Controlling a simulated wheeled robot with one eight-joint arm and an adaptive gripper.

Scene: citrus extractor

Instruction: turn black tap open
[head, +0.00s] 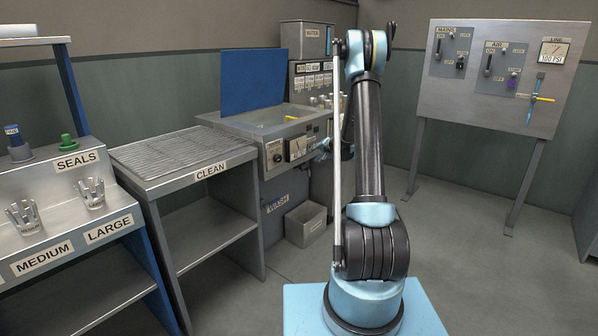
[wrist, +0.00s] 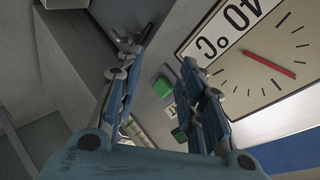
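My gripper (wrist: 160,58) is open in the wrist view, its two blue-and-grey fingers well apart, with no object clearly held between them. In the head view only a small blue part of it shows (head: 322,150) beside my arm, close to the front of the wash unit (head: 272,160). I cannot pick out the black tap with certainty. A small dark grey shape at the left fingertip in the wrist view may be part of it or of the finger; I cannot tell which, nor whether they touch.
A dial with a red needle marked 40 °C (wrist: 262,62) is close on the right in the wrist view. Green blocks (wrist: 163,87) sit on the panel behind the fingers. A raised blue lid (head: 252,82), a clean rack (head: 170,150) and a grey bin (head: 305,224) surround the wash unit.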

